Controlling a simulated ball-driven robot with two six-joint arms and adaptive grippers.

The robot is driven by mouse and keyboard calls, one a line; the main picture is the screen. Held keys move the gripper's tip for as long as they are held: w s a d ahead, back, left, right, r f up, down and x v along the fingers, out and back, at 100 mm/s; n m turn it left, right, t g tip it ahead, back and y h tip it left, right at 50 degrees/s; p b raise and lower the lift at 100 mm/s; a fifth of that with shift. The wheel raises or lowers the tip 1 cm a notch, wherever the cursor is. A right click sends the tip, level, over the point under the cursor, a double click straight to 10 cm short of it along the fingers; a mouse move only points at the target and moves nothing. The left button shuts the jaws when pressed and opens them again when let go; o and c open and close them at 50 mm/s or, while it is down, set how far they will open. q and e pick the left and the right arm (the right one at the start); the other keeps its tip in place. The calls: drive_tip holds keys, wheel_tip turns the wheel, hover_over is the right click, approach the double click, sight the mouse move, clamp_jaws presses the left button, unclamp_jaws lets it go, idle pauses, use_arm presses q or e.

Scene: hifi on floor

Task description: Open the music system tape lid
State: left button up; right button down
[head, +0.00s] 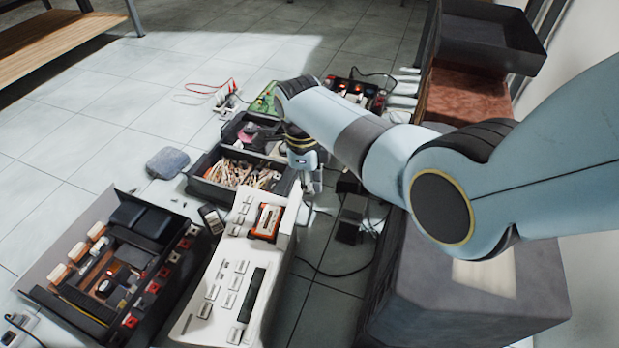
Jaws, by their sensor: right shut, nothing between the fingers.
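The music system (208,300) is a long cream unit with several buttons, lying on the tiled floor in the lower middle. An orange and white cassette-like piece (267,221) sits near its far end. I cannot tell whether a lid there is open. My right gripper (311,188) points down just beyond and right of that far end, with its fingers shut and empty. The fingertips are small here, and I cannot tell whether they touch the unit. My right arm comes in from the right. My left gripper is not in view.
A black tray of parts (60,318) lies to the left, and a bin of cables (205,190) stands beyond the unit. A dark speaker-like box (450,310) stands at right. Loose cables lie between. Bare floor is at upper left.

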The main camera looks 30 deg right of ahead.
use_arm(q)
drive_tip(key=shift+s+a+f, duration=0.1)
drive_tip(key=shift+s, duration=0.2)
